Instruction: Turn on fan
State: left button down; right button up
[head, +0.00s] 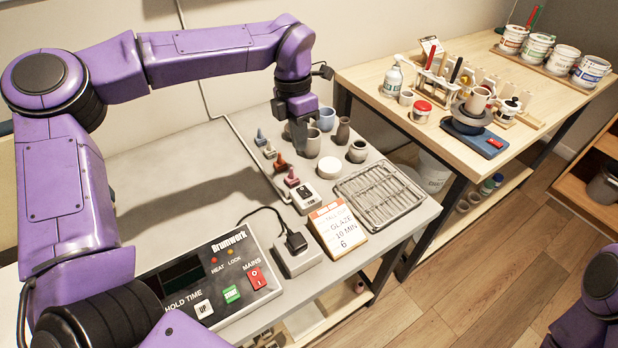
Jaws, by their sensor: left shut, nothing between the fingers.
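A small switch box (306,197) with a dark rocker and a short label, which seems to read FAN, sits at the end of a grey conduit on the grey table. No fan itself can be made out. My left gripper (301,150) points down above the table, behind the switch box and apart from it. Its fingers are together and empty, close in front of a grey mug (312,143). At the lower right only part of my right arm shows; its gripper is out of view.
Colored cones (280,163) stand left of the gripper. A white round lid (329,168), small pots (357,151) and a wire rack (380,194) lie right. A control panel (215,280) and a glaze card (338,229) are nearer. A wooden table (480,80) holds pottery supplies.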

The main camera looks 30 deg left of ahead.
aim_at(307, 194)
pick_arm(q)
jog(key=f+p, duration=0.1)
jog(key=f, duration=0.3)
jog(key=d+f+p, duration=0.1)
jog(key=f, duration=0.4)
jog(key=f+p, duration=0.1)
jog(key=f, duration=0.3)
jog(key=shift+s+d+f, duration=0.2)
jog(key=shift+d, duration=0.15)
jog(key=shift+s+f+p, duration=0.1)
jog(key=shift+f+p, duration=0.2)
jog(key=shift+f, duration=0.05)
